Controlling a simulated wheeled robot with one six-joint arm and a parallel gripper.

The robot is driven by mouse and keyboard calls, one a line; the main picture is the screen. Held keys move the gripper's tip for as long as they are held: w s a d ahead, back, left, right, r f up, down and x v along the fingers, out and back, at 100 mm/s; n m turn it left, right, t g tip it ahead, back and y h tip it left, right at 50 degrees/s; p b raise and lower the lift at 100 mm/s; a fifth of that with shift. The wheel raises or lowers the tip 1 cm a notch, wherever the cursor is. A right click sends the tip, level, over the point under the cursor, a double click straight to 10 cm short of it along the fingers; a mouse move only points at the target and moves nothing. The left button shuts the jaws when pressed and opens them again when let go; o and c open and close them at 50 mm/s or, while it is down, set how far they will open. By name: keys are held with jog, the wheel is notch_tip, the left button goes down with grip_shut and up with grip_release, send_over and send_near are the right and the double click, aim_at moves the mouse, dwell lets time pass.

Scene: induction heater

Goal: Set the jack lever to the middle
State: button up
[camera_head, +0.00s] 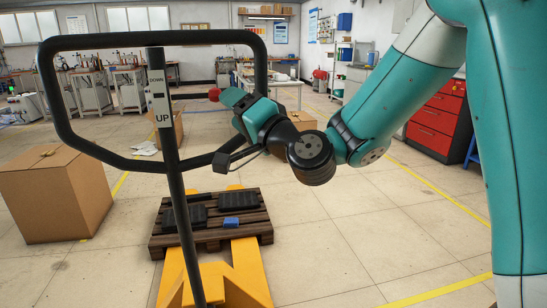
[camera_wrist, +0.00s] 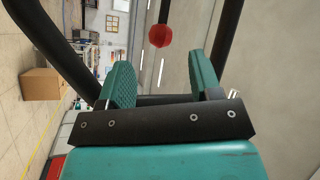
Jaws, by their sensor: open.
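The jack lever ends in a red ball knob (camera_head: 213,94), inside the black loop handle (camera_head: 52,100) of the pallet jack, to the right of its upright post with "UP" and "DOWN" labels. My gripper (camera_head: 230,107) is just right of the knob, within the loop's outline. In the wrist view, the red knob (camera_wrist: 160,36) shows ahead of my open gripper (camera_wrist: 162,68), roughly between its two teal fingers but beyond their tips. Nothing is between the fingers. The lever's thin rod shows only in part.
The yellow pallet jack (camera_head: 240,275) has its forks under a wooden pallet (camera_head: 264,232) carrying dark parts and a blue item (camera_head: 232,223). A cardboard box (camera_head: 55,195) stands at left, a red drawer cabinet (camera_head: 437,125) at right. Floor at lower right is clear.

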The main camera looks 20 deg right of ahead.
jog(key=b+v, duration=0.8)
jog(key=v, duration=0.2)
jog(key=shift+b, duration=0.3)
